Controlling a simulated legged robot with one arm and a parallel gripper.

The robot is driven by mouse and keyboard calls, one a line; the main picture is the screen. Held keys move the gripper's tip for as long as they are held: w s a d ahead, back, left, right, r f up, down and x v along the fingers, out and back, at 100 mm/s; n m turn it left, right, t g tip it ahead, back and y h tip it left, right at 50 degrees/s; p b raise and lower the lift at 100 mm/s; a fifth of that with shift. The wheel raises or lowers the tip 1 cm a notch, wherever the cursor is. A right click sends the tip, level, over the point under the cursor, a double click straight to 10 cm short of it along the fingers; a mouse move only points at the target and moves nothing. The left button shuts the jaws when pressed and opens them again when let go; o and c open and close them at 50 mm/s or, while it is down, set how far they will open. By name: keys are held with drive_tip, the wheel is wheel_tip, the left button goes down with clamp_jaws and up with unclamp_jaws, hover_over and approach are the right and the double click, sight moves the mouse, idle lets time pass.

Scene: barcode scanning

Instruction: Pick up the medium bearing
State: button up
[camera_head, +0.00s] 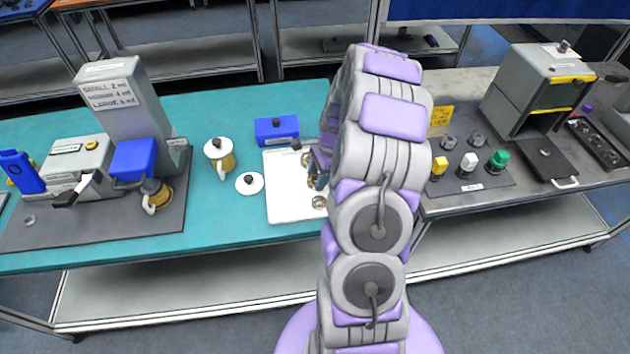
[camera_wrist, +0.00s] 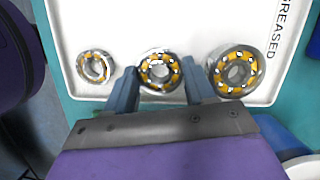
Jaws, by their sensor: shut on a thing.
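Three bearings with orange cages and metal rings lie in a row on a white tray (camera_wrist: 190,22) marked "GREASED" in the wrist view. The small bearing (camera_wrist: 95,67) is at left, the medium bearing (camera_wrist: 160,72) in the middle, the large bearing (camera_wrist: 236,71) at right. My gripper (camera_wrist: 159,82) has its two blue fingers on either side of the medium bearing, shut on it. The bearing still appears at tray level. In the head view the white tray (camera_head: 288,205) is partly hidden by my arm, with my gripper (camera_head: 318,180) over its right side.
A blue box (camera_head: 277,130) stands behind the tray on the teal table. A lid (camera_head: 249,183) and a white-and-yellow jug (camera_head: 219,156) are to its left. A grey dispenser (camera_head: 125,105) stands far left. A dark mat with coloured buttons (camera_head: 470,180) is to the right.

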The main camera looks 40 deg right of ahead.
drive_tip(key=shift+a, duration=0.1)
drive_tip(key=shift+c, duration=1.3)
